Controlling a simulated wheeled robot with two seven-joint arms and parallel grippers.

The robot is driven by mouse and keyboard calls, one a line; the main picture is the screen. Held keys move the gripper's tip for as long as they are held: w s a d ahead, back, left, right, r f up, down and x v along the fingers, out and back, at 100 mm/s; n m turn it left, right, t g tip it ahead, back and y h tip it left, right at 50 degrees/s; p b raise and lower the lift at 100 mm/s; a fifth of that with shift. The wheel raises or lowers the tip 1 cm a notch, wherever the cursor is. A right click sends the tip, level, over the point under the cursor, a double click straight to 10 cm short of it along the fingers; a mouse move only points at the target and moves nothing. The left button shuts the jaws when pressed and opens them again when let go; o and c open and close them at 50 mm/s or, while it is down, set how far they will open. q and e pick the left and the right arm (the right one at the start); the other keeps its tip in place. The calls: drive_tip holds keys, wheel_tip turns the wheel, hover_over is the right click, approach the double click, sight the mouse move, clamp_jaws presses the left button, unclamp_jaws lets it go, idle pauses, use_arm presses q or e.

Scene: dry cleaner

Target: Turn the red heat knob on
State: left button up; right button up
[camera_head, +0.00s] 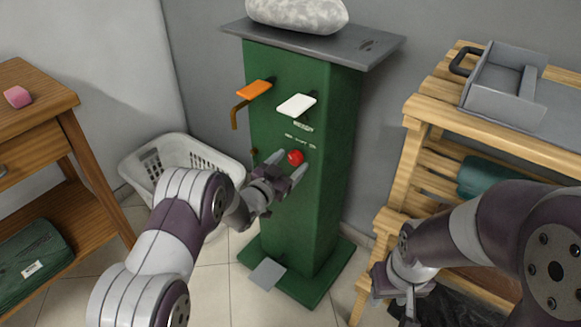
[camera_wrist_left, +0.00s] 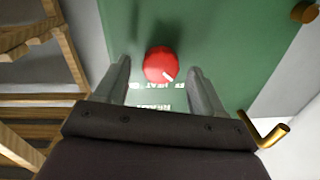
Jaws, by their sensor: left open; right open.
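The red heat knob (camera_head: 295,157) is on the front of the green press column (camera_head: 318,215), below a white lever and small white lettering. My left gripper (camera_head: 279,162) is open in front of the column, its fingers pointing at it on either side of the knob. In the left wrist view the knob (camera_wrist_left: 161,65) lies between the two spread fingers (camera_wrist_left: 160,80), with a gap on each side. My right gripper (camera_head: 408,302) is low at the right, away from the column, open and empty.
An orange lever (camera_head: 254,89) and a white lever (camera_head: 297,105) stick out above the knob. A grey pedal (camera_head: 267,274) is at the column's foot. A white basket (camera_head: 160,152) stands left, a wooden table (camera_head: 68,103) further left, a wooden bench (camera_head: 420,107) right.

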use_arm(q)
drive_tip(key=shift+w+d, duration=0.2)
drive_tip(key=shift+w, duration=0.2)
drive_tip(key=c, duration=1.1)
drive_tip(key=shift+o, duration=0.2)
